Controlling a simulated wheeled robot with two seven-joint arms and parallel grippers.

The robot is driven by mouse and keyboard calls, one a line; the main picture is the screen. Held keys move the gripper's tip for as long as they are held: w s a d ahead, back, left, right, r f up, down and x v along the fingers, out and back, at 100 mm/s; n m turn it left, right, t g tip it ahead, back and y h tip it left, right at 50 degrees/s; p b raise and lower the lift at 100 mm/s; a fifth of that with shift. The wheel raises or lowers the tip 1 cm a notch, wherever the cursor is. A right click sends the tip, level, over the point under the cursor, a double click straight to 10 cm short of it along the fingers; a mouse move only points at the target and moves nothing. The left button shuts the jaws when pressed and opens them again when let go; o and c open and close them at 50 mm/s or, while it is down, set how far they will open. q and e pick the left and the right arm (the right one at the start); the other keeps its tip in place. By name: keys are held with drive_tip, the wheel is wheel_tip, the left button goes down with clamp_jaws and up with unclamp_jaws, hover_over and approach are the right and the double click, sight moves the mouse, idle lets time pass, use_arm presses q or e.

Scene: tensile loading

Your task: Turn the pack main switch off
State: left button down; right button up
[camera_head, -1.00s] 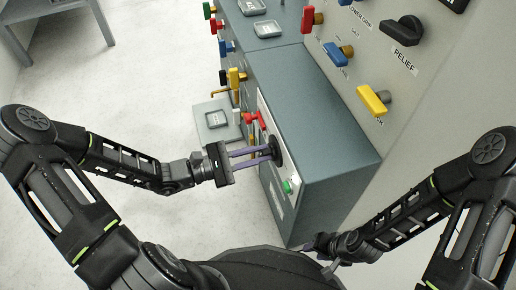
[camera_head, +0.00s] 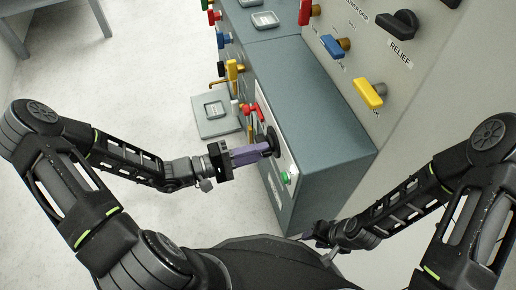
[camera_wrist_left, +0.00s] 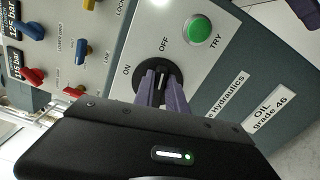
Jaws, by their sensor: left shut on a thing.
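The pack main switch is a black round rotary knob (camera_head: 272,141) on the light front plate of the grey-green cabinet. In the left wrist view the same knob (camera_wrist_left: 158,71) has the labels ON and OFF beside it, but its pointer is largely hidden by the fingers, so I cannot tell its setting. My left gripper (camera_head: 264,149) has its purple fingers shut on the knob's grip; the fingers also show in the left wrist view (camera_wrist_left: 163,92). My right gripper (camera_head: 318,236) hangs low by the cabinet's near bottom corner, small and partly hidden, away from the switch.
A green button (camera_head: 286,178), labelled TRY in the wrist view, sits beside the switch. A red lever handle (camera_head: 253,110) is just beyond it. Yellow (camera_head: 368,93) and blue (camera_head: 333,46) valve handles and a black RELIEF knob (camera_head: 397,25) are on the upright panel.

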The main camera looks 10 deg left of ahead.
use_arm(q)
drive_tip(key=shift+s+f+m, duration=0.1)
drive_tip(key=shift+f+m, duration=0.15)
drive_tip(key=shift+m, duration=0.95)
drive_tip(key=c, duration=1.4)
unclamp_jaws()
drive_tip(key=shift+o, duration=0.2)
drive_tip(key=p+v, duration=0.1)
drive_tip(key=v, duration=0.6)
drive_tip(key=shift+s+a+p, duration=0.2)
drive_tip(key=shift+a+p, duration=0.1)
drive_tip(key=shift+p, duration=0.1)
